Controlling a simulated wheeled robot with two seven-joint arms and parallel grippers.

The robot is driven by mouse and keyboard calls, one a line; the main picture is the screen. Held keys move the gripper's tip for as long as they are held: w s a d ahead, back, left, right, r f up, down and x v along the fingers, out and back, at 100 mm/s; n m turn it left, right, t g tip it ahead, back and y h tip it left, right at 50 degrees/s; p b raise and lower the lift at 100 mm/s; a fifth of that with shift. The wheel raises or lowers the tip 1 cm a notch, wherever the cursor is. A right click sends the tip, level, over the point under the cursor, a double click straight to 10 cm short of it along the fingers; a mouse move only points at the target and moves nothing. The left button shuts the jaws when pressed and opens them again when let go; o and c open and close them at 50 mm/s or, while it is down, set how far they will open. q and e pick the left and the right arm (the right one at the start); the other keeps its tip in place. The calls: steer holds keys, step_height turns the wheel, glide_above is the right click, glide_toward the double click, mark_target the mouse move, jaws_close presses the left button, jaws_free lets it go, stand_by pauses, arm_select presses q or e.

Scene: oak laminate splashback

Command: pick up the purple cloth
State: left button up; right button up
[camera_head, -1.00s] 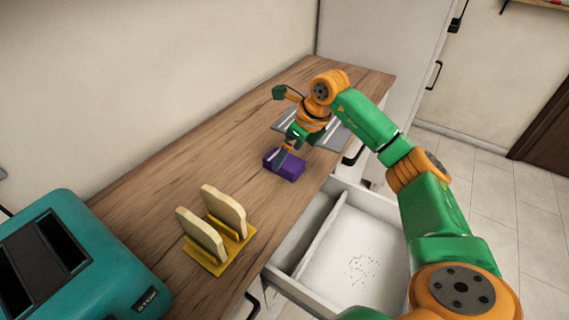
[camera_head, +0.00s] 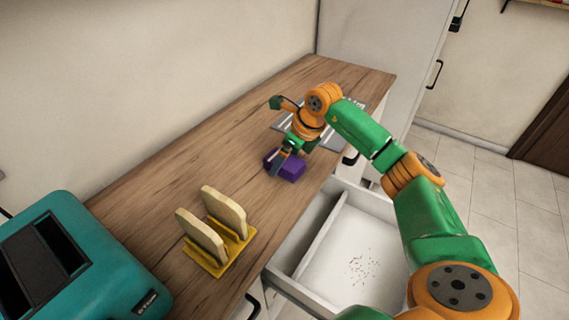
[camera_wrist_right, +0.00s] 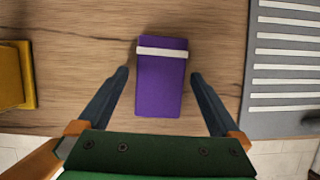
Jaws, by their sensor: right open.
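The purple cloth (camera_head: 290,168) is a folded block on the wooden counter, near its front edge. In the right wrist view the cloth (camera_wrist_right: 160,90) shows a pale band across its far part. My right gripper (camera_head: 281,160) is over the cloth. In the right wrist view the open fingers (camera_wrist_right: 160,82) stand on either side of the cloth, with a gap on both sides. The fingers hide part of the cloth in the head view. My left gripper is in neither view.
A grey ridged drainer (camera_wrist_right: 288,75) lies right of the cloth. A yellow rack (camera_head: 212,262) holding two pale boards stands nearer, and a teal toaster (camera_head: 110,250) is at lower left. An open white drawer (camera_head: 340,245) with brown crumbs juts out below the counter.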

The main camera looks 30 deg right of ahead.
steer(key=c, duration=1.2)
steer(key=shift+r, duration=0.35)
steer(key=shift+c, duration=0.2)
step_height(320, 180, up, 3)
steer(key=shift+w+b, duration=0.1)
steer(key=shift+b, duration=0.35)
steer(key=s+r, duration=0.2)
steer(key=s+d+r, duration=0.1)
steer(key=r, duration=0.1)
steer(key=shift+s+d+r+b, duration=0.2)
steer(key=shift+s+b, duration=0.15)
steer(key=s+d+r+b, duration=0.1)
steer(key=s+d+r, duration=0.2)
steer(key=s, duration=0.6)
steer(key=v, duration=0.2)
steer(key=shift+r, duration=0.3)
